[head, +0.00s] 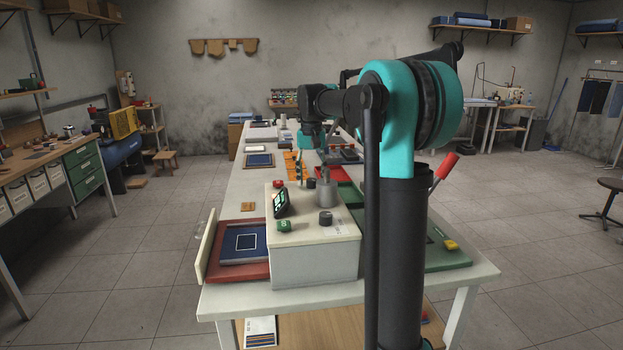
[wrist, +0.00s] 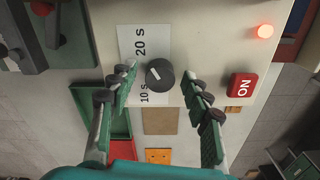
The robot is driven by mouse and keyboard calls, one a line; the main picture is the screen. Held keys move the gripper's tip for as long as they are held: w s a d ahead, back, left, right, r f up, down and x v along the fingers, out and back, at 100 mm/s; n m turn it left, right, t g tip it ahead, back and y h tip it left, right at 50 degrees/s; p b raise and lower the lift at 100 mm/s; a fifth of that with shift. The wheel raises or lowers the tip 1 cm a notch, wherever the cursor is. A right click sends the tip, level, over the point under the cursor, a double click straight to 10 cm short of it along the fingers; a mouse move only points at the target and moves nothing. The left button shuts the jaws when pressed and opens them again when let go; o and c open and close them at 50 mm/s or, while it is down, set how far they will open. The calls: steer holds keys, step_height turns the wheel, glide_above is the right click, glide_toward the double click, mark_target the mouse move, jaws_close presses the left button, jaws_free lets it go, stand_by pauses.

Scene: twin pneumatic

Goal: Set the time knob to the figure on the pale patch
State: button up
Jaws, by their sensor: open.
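In the wrist view a round black knob (wrist: 160,75) sits on a light panel. A short pale mark shows on its left part; its exact heading is hard to tell. A pale patch (wrist: 127,47) lies beside it, with the figure "20 s" (wrist: 140,41) at the upper left of the knob. The figure "10 s" (wrist: 144,98) is at its lower left. My gripper (wrist: 163,80) is open, its fingers spread on the left and right of the knob with nothing held. In the head view my gripper's body (head: 311,138) hangs over the table, its fingertips unclear.
A red ON button (wrist: 243,86) and a lit red lamp (wrist: 265,31) are right of the knob. A brown square (wrist: 160,121) lies below. In the head view, a light control box (head: 310,263) stands between a red tray (head: 237,275) and a green base (head: 440,262).

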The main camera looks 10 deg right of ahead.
mark_target(312, 180)
step_height(312, 180, up, 12)
stand_by(0.5)
